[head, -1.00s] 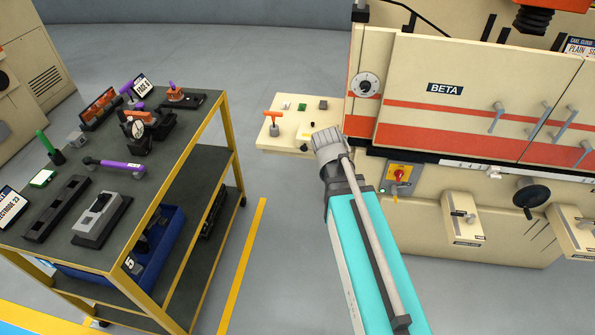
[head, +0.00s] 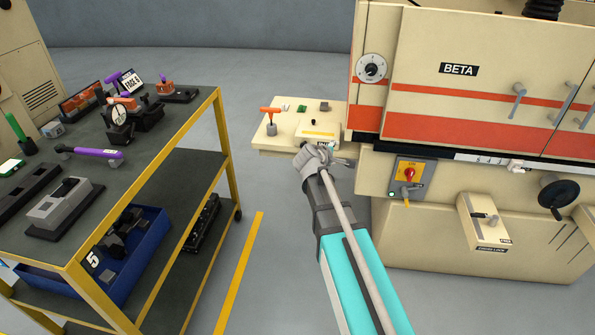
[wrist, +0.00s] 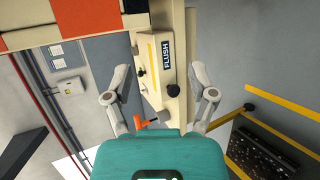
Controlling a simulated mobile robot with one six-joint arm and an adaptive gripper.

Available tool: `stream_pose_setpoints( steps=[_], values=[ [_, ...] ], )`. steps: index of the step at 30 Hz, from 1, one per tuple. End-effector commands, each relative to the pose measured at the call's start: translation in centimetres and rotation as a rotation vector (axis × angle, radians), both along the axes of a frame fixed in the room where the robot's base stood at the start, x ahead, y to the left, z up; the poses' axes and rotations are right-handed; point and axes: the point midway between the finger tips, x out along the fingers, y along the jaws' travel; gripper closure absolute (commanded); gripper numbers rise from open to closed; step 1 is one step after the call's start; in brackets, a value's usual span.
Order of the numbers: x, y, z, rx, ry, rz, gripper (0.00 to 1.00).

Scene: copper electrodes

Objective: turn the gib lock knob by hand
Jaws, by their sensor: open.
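My gripper (head: 318,158) is in front of the small cream side shelf at the machine's left. In the wrist view my gripper (wrist: 165,85) has its two grey fingers spread wide with nothing held between them. Beyond them is a cream box labelled FLUSH (wrist: 160,65) with a small dark knob (wrist: 173,88). I cannot make out a gib lock label for certain. A cream box with a small lever (head: 484,220) on the machine's lower front carries a plate that seems to end in LOCK. It stands well right of my gripper, which does not touch it.
The cream machine marked BETA (head: 458,70) fills the right, with a red switch (head: 409,174) and black handwheel (head: 559,194). A tool cart (head: 205,110) stands left, with a blue bin (head: 130,255) below. An orange T-handle (head: 270,113) stands on the side shelf.

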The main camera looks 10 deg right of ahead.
Motion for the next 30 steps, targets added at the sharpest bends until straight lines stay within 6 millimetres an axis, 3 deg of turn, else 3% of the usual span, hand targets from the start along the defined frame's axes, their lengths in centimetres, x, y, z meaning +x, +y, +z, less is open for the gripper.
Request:
stream_pose_setpoints(
  steps=[1, 18, 30],
  values=[
    [1.0, 0.3, -1.6, -0.039, -0.004, 0.027, 0.27],
    [8.7, 4.8, -7.3, -0.543, -0.026, 0.348, 0.27],
    [12.2, 8.5, -10.6, -0.83, -0.015, 0.514, 0.27]
  ],
)
